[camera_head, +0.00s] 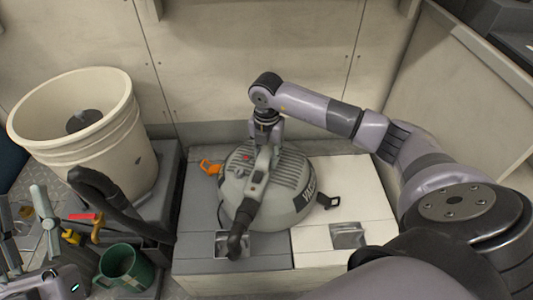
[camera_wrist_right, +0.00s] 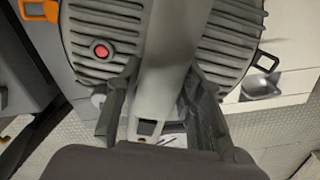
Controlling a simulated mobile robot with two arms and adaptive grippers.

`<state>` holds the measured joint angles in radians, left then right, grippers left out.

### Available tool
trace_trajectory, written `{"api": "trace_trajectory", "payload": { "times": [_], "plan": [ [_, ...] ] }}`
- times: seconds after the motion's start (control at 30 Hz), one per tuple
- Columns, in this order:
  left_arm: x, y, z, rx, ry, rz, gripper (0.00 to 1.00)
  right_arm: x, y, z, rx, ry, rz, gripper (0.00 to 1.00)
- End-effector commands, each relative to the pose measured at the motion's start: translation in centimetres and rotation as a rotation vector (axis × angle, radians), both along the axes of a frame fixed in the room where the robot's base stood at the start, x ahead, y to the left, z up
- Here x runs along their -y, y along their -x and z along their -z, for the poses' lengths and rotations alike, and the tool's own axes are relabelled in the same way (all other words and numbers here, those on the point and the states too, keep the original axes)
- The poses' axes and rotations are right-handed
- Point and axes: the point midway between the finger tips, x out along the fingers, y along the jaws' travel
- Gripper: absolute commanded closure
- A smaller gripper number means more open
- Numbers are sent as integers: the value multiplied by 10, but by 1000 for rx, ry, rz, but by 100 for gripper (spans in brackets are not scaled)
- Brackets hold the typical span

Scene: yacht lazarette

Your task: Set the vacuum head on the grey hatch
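The vacuum head (camera_head: 290,206) is a grey ribbed dome with a red button, orange and black side latches and a handle. It is over the grey hatch (camera_head: 198,218), with its right side reaching over the white hatch (camera_head: 355,190). I cannot tell whether it rests there or hangs just above. My right gripper (camera_head: 267,142) comes down from behind onto the handle. In the right wrist view its fingers (camera_wrist_right: 160,105) close on both sides of the handle (camera_wrist_right: 160,85). My left gripper (camera_head: 25,222) is at the lower left, fingers apart and empty.
A large cream bucket (camera_head: 112,150) with something dark inside stands left of the hatches. A black hose (camera_head: 112,200), an orange-handled tool (camera_head: 97,228) and a green mug (camera_head: 123,268) are near my left gripper. Pale walls (camera_head: 230,60) close off the back and right.

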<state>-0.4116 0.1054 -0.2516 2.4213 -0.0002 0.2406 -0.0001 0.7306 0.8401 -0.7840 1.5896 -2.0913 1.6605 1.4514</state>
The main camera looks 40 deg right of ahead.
Motion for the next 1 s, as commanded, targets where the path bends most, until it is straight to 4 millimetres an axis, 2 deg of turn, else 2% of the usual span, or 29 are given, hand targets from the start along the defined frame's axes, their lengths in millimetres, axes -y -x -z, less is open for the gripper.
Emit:
{"api": "trace_trajectory", "payload": {
  "times": [0.2,0.57,0.77,1.0],
  "plan": [
    [0,0,0,-1,0,0,60,0,0,0,0,0,0,50],
    [0,-1,0,-10,-3,0,60,0,0,-4,1,-1,0,50],
    [1,-18,23,-168,-47,-8,60,0,-1,-24,2,1,0,50],
    [-2,-34,71,-442,-123,-25,60,0,-1,-60,3,0,0,50]
  ]
}}
